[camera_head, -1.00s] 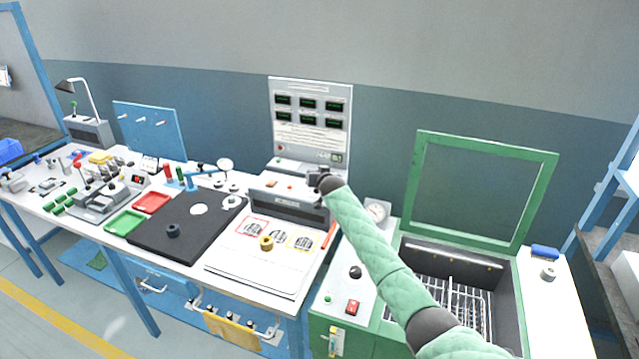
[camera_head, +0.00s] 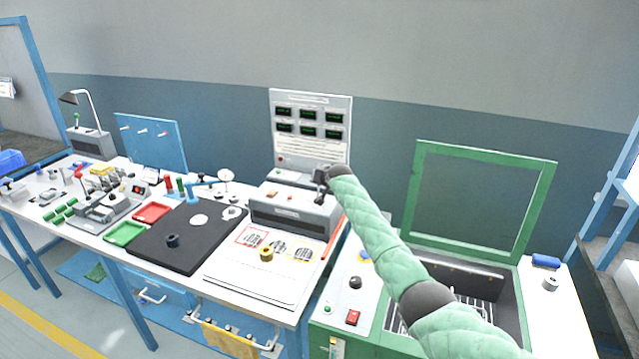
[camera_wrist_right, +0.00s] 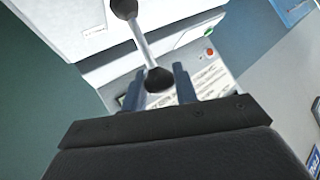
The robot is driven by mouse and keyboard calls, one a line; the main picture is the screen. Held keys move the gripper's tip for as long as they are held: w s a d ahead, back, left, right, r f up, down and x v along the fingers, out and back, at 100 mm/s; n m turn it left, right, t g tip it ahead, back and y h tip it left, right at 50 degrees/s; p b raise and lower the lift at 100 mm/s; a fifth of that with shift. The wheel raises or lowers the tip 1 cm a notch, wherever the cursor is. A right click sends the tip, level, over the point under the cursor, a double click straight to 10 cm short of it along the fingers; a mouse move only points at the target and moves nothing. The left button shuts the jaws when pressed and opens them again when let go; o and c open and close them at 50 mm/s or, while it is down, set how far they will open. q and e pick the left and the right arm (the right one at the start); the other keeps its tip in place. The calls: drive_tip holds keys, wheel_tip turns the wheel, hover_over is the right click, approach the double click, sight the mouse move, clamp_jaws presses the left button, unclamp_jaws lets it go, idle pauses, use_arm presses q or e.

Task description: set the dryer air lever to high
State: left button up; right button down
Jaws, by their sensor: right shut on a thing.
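A lever, a thin pale metal rod (camera_wrist_right: 141,38) with a black ball knob (camera_wrist_right: 158,79), shows in the right wrist view. My right gripper (camera_wrist_right: 157,85) has its two blue-grey fingers on either side of this knob and is shut on it. The rod runs up the picture to another black ball (camera_wrist_right: 124,8) by a white housing. In the head view my right gripper (camera_head: 322,180) is at the back right of the bench, by a grey box (camera_head: 290,215) under a display panel (camera_head: 311,125). The lever's markings cannot be read. My left gripper is not in view.
A green cabinet (camera_head: 395,330) with a raised framed lid (camera_head: 420,190) and wire rack stands at the right, partly behind my arm. A white sheet (camera_head: 255,283), a black mat (camera_head: 190,228), and red (camera_head: 152,212) and green (camera_head: 125,233) trays lie on the bench.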

drive_tip(key=c, duration=1.3)
unclamp_jaws()
drive_tip(key=shift+o, duration=0.9)
drive_tip(key=shift+w, duration=0.1)
drive_tip(key=shift+s+d+r, duration=0.1)
drive_tip(key=shift+s+d, duration=0.05)
drive_tip(key=shift+s, duration=0.15)
drive_tip(key=shift+s+d+r+b, duration=0.1)
drive_tip(key=shift+s+r+b, duration=0.05)
drive_tip(key=shift+s+b, duration=0.15)
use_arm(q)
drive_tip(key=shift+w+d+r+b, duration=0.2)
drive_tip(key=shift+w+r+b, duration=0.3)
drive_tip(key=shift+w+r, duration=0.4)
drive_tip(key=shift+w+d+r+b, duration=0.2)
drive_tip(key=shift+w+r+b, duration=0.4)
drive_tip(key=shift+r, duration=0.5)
use_arm(e)
drive_tip(key=v, duration=0.6)
drive_tip(key=shift+r, duration=0.25)
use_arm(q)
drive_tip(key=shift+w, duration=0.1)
use_arm(e)
drive_tip(key=shift+s, duration=0.1)
